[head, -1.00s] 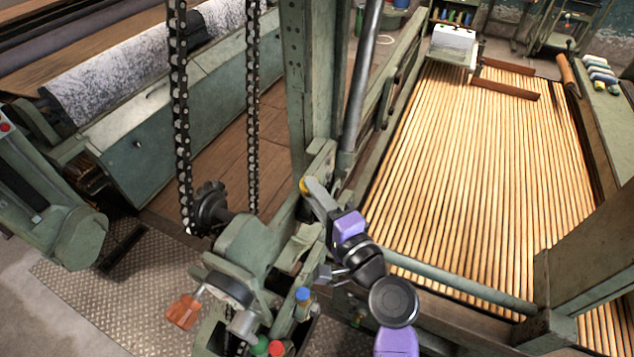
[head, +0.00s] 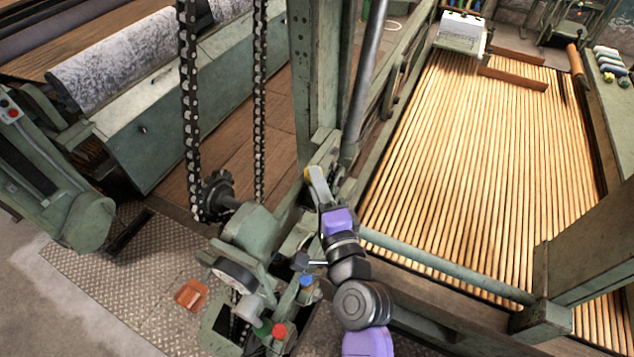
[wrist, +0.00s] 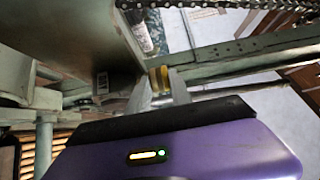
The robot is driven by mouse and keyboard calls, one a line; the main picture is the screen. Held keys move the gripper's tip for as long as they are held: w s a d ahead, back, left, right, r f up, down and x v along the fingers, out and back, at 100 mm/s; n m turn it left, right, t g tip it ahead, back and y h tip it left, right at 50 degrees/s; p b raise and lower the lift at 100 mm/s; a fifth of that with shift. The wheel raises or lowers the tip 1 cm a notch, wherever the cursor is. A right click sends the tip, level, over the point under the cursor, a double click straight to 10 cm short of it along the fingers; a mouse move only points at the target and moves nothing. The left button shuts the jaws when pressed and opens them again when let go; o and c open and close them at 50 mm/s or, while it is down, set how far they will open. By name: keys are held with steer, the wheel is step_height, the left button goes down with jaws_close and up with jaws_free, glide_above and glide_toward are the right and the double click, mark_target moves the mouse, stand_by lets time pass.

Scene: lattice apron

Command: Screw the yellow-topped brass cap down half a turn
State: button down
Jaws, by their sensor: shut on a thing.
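The yellow-topped brass cap (head: 307,173) is at the foot of the green upright post, and only a small yellow part shows in the head view. In the wrist view its yellow and brass band (wrist: 158,77) sits between the two grey fingers. My gripper (head: 317,183) is shut on the cap, with my purple wrist below it in the head view. The wrist view shows the fingers (wrist: 160,88) on either side of the cap. The cap's far side and thread are hidden.
Hanging chains (head: 190,110) and a sprocket (head: 218,190) are to the left. A green machine with a blue cap (head: 307,281) and a red cap (head: 280,331) stands near my arm. A slatted bed (head: 480,170) fills the right. An orange tray (head: 190,295) lies on the floor plate.

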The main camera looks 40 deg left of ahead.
steer(key=shift+w, duration=0.1)
steer(key=c, duration=1.4)
jaws_free()
steer(key=shift+c, duration=0.2)
steer(key=b+v, duration=0.2)
steer(key=v, duration=0.6)
